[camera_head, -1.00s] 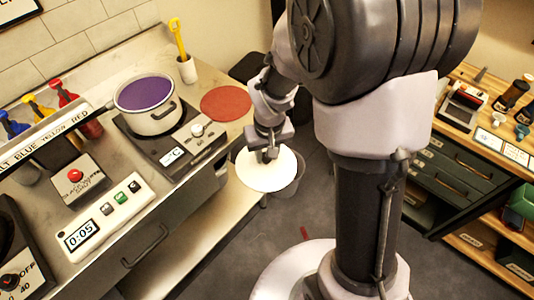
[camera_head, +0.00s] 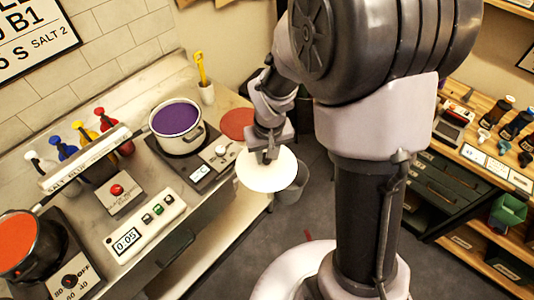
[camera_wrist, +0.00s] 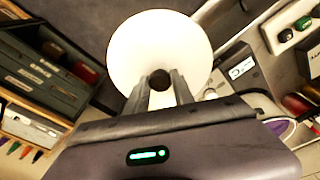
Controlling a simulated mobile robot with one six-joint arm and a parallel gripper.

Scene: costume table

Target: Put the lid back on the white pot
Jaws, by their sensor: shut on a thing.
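The white pot (camera_head: 196,137) stands on a hotplate (camera_head: 205,168) on the counter, uncovered, with purple liquid (camera_head: 176,117) inside. My gripper (camera_head: 268,158) is to the right of the pot, out past the counter's front edge. It is shut on the dark knob (camera_wrist: 160,80) of a round white lid (camera_head: 266,173), which hangs roughly level in the air. In the wrist view the lid (camera_wrist: 135,50) fills the top middle and the fingers close around its knob. Part of the pot shows at the wrist view's right edge (camera_wrist: 283,130).
A red round mat (camera_head: 236,124) lies on the counter right of the pot. A white cup with a yellow tool (camera_head: 206,92) stands behind. A dark pot with orange liquid (camera_head: 18,240), a timer box (camera_head: 145,225) and several bottles are at left. A grey bin (camera_head: 290,185) is below the lid.

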